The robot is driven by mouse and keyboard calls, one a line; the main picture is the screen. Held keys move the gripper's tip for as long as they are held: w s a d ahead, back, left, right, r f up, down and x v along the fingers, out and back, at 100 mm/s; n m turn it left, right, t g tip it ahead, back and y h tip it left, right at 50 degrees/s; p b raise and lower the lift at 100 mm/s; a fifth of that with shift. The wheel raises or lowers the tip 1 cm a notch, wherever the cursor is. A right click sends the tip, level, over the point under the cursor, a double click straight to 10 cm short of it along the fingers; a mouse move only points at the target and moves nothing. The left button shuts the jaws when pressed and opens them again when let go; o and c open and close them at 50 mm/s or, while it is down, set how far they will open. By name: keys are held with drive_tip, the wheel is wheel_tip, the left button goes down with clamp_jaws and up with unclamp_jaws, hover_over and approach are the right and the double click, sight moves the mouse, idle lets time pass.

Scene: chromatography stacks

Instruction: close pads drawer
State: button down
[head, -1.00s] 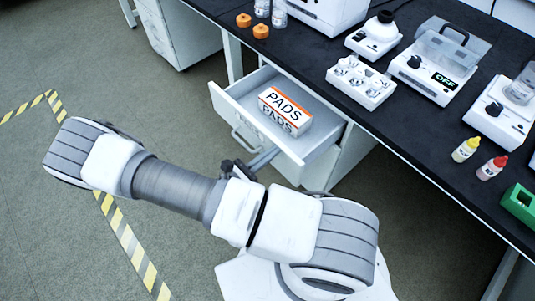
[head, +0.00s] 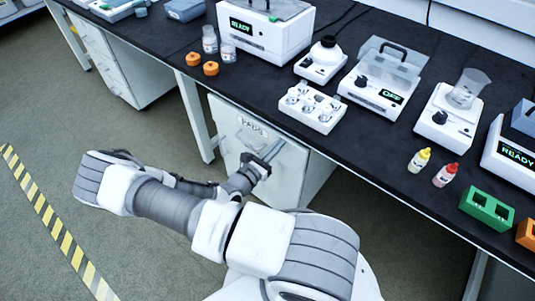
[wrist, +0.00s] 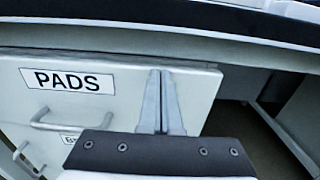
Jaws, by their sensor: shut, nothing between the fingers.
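The pads drawer (head: 228,125) is shut, or very nearly so, under the black bench top; its inside and the PADS box do not show. In the wrist view its white front (wrist: 120,68) carries the PADS label (wrist: 67,80) and a bar handle (wrist: 62,120). My gripper (head: 273,150) is shut and empty, with its fingertips at the right part of the drawer front. In the wrist view the fingers (wrist: 161,80) point at that front, right of the label and handle, touching or very close to it.
The bench top (head: 255,95) overhangs just above the drawer. It bears a tray of vials (head: 310,108), a READY machine (head: 262,30), dropper bottles (head: 420,160) and a green block (head: 487,208). Lower drawers sit beneath. Open floor (head: 150,220) lies to the left.

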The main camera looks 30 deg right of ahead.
drive_tip(key=shift+x, duration=0.75)
drive_tip(key=shift+a, duration=0.1)
drive_tip(key=p+v, duration=0.1)
drive_tip(key=v, duration=1.3)
drive_tip(key=shift+a+p, duration=0.15)
drive_tip(key=shift+p, duration=0.15)
drive_tip(key=shift+r, duration=0.1)
